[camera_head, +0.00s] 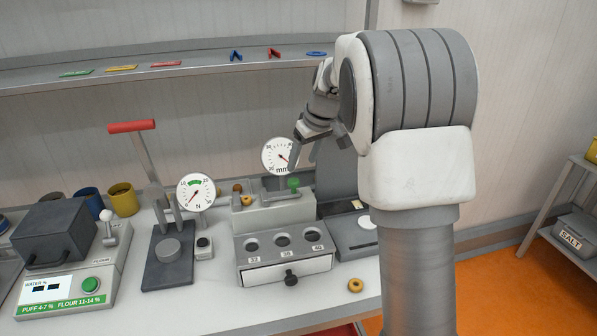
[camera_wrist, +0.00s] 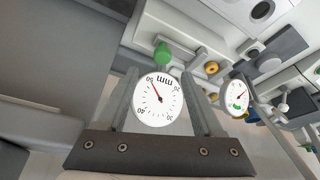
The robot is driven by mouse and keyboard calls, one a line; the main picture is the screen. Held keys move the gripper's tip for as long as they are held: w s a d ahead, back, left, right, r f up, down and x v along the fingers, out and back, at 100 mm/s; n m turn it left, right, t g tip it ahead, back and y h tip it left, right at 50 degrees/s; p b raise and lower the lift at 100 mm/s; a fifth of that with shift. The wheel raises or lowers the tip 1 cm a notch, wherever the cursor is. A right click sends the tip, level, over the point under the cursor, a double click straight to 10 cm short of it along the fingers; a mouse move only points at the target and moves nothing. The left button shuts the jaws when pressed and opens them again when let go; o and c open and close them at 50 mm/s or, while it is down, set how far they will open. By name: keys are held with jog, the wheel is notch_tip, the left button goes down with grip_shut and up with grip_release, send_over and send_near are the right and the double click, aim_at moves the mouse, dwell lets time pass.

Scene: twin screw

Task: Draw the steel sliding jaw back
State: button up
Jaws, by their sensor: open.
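A grey measuring block (camera_head: 275,217) on the bench carries a white round dial marked mm (camera_head: 279,155) and a green knob (camera_head: 293,183). The steel sliding jaw cannot be clearly told apart from the grey parts around the knob. My gripper (camera_head: 306,160) is open and empty, above and close to the dial and knob. In the wrist view the mm dial (camera_wrist: 158,100) shows between the fingers of my gripper (camera_wrist: 160,73), and the green knob (camera_wrist: 162,53) lies just past the fingertips. I cannot tell whether a finger touches anything.
A second dial marked N (camera_head: 195,192) and a red-handled lever press (camera_head: 140,150) stand left. Below the block is a panel with holes labelled 32, 35, 40 and a drawer with a black knob (camera_head: 291,279). A small ring (camera_head: 355,285) lies on the bench front.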

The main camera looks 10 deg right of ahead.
jog(key=v, duration=1)
jog(key=s+a+r+m, duration=0.1)
jog(key=s+a, duration=0.1)
jog(key=s, duration=0.6)
jog(key=s+a+r+m, duration=0.1)
jog(key=s+a, duration=0.1)
jog(key=s, duration=0.6)
jog(key=s+f+m, duration=0.1)
jog(key=s+f, duration=0.1)
jog(key=s, duration=0.3)
jog(key=s+a+f+t+h, duration=0.1)
jog(key=s+f, duration=0.1)
jog(key=s, duration=0.3)
jog(key=s+a+f+m, duration=0.1)
jog(key=s+f, duration=0.2)
jog(key=s, duration=0.3)
jog(key=shift+m+h, duration=0.3)
jog(key=shift+h, duration=0.1)
jog(key=shift+o, duration=0.4)
jog(key=shift+w+r, duration=0.1)
